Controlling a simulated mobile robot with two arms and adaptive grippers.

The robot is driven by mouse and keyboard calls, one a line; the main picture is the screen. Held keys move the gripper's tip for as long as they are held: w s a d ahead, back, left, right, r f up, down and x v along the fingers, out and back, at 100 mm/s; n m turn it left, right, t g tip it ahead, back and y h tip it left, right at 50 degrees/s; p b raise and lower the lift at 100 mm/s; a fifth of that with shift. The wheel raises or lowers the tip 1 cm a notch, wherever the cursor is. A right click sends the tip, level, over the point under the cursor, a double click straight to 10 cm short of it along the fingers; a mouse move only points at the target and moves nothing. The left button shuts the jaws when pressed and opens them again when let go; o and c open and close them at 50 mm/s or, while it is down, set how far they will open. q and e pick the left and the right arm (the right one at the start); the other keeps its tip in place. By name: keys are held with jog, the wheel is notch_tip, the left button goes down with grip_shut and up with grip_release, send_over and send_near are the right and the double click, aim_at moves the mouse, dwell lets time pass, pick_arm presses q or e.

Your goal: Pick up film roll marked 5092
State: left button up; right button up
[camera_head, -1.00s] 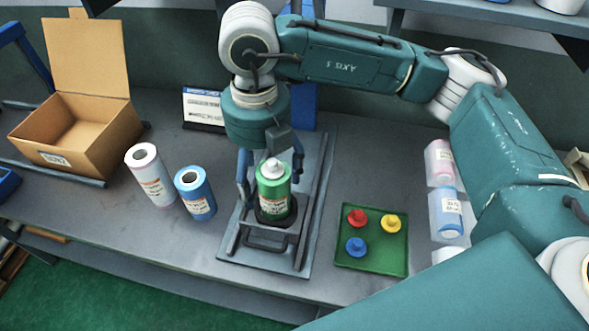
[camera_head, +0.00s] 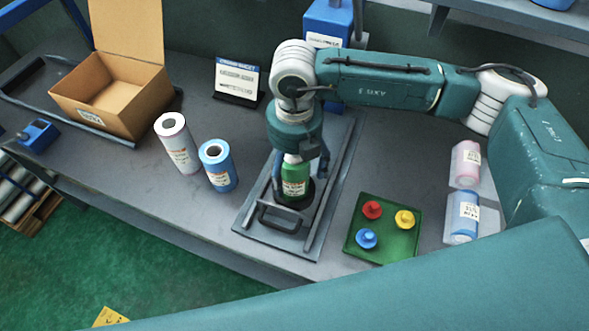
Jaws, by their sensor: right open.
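A pale pink-white film roll (camera_head: 177,144) stands upright on the bench with a small label. A blue film roll (camera_head: 218,166) stands upright just right of it. The number 5092 is not legible on any label. My right gripper (camera_head: 299,178) is pointed down over a green bottle (camera_head: 294,184) on the metal fixture plate (camera_head: 262,240), to the right of both rolls. Its jaws are open, one finger on each side of the bottle, and its hand hides the bottle's cap. My left gripper is not in view.
An open cardboard box (camera_head: 122,102) stands at the back left, by a sign (camera_head: 237,80). A green tray (camera_head: 385,241) with red, yellow and blue knobs is right of the fixture. Pink (camera_head: 465,160) and blue (camera_head: 464,212) rolls lie farther right. The bench left of the blue roll is partly free.

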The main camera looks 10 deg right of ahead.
jog(key=shift+f, duration=1.15)
jog(key=c, duration=1.6)
jog(key=shift+w, duration=0.1)
jog(key=shift+c, duration=0.7)
jog(key=shift+r, duration=0.1)
